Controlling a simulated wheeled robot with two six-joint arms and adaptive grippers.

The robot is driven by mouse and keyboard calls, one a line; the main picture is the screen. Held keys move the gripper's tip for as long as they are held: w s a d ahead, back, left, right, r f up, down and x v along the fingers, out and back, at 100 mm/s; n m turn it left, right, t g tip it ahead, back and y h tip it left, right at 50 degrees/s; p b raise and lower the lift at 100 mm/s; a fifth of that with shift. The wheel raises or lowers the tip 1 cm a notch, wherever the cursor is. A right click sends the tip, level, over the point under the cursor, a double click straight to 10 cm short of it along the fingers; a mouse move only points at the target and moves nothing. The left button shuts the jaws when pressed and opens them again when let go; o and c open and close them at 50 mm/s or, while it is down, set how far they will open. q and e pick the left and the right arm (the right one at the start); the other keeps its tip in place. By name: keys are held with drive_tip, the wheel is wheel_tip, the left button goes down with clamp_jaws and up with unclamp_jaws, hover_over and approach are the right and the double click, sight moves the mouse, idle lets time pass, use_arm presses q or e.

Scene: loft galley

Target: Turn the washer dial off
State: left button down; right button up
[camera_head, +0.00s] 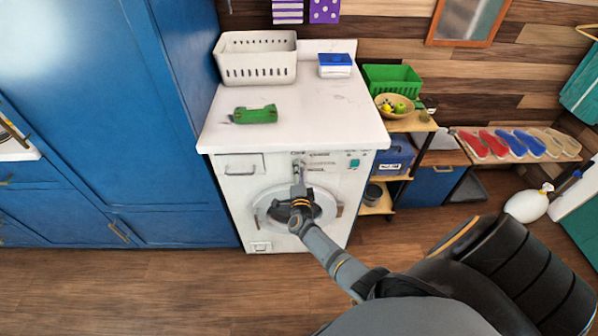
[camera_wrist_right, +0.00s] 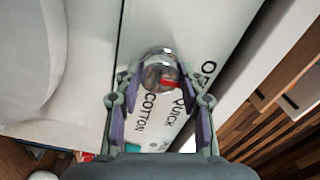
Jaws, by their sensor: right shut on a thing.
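The white washer (camera_head: 232,186) stands against the wall, with its round door behind my right arm. Its dial (camera_wrist_right: 160,70) is a shiny round knob with a red mark, on the front panel. In the wrist view the red mark points to the right, towards the word QUICK; COTTON and the letter O also show beside the dial. My right gripper (camera_wrist_right: 161,82) has its fingers on both sides of the dial and is shut on it. In the head view my right gripper (camera_head: 298,170) reaches the upper middle of the panel and hides the dial. My left gripper is not in view.
On the washer top are a white basket (camera_head: 257,70), a green object (camera_head: 255,114) and a blue-and-white box (camera_head: 335,66). A wooden shelf (camera_head: 408,124) stands to the right. Blue cabinets (camera_head: 165,180) stand close on the left. The floor in front is clear.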

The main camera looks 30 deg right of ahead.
drive_tip(key=shift+f, duration=0.1)
drive_tip(key=o, duration=1.2)
drive_tip(key=v, duration=1.2)
